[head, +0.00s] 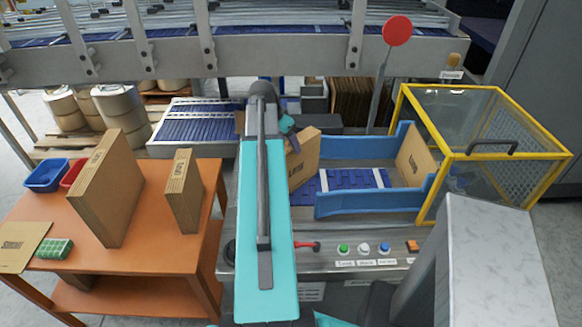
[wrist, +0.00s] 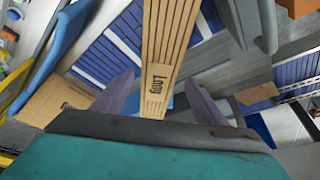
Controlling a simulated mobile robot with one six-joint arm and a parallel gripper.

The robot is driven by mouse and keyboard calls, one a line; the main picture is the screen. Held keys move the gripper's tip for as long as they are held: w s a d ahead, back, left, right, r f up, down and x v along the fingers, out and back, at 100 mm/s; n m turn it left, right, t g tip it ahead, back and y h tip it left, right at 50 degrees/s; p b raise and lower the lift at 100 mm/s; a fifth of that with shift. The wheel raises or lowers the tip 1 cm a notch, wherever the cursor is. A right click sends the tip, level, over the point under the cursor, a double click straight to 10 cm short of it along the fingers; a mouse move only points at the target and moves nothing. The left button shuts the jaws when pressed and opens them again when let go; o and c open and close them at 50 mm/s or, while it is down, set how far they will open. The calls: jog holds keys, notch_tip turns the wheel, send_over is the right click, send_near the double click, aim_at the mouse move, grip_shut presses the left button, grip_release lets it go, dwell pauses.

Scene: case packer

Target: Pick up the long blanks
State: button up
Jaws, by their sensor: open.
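A bundle of brown cardboard blanks printed "Long" (wrist: 172,40) stands upright in the wrist view, running from the top edge down between my fingers. My gripper (wrist: 162,88) is open, with one purple finger on each side of the bundle's lower end; I cannot tell whether either touches it. In the head view a tilted cardboard bundle (head: 304,160) beside the end of my arm, at the left end of the blue-railed channel, appears to be the same one. My gripper is mostly hidden behind my arm there.
Another printed cardboard piece (head: 416,160) stands at the channel's right end, by the yellow-framed guard (head: 560,165). Blue rails (head: 370,202) flank the channel. The orange table (head: 150,245) at left holds a large bundle (head: 106,188) and a smaller one (head: 183,190). A red-disc post (head: 397,30) rises behind.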

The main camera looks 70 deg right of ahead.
aim_at(291, 167)
jog(key=shift+p+x, duration=0.9)
jog(key=shift+x, duration=0.35)
jog(key=shift+s+p+x, duration=0.2)
jog(key=shift+p+x, duration=0.15)
jog(key=shift+x, duration=1)
grip_shut()
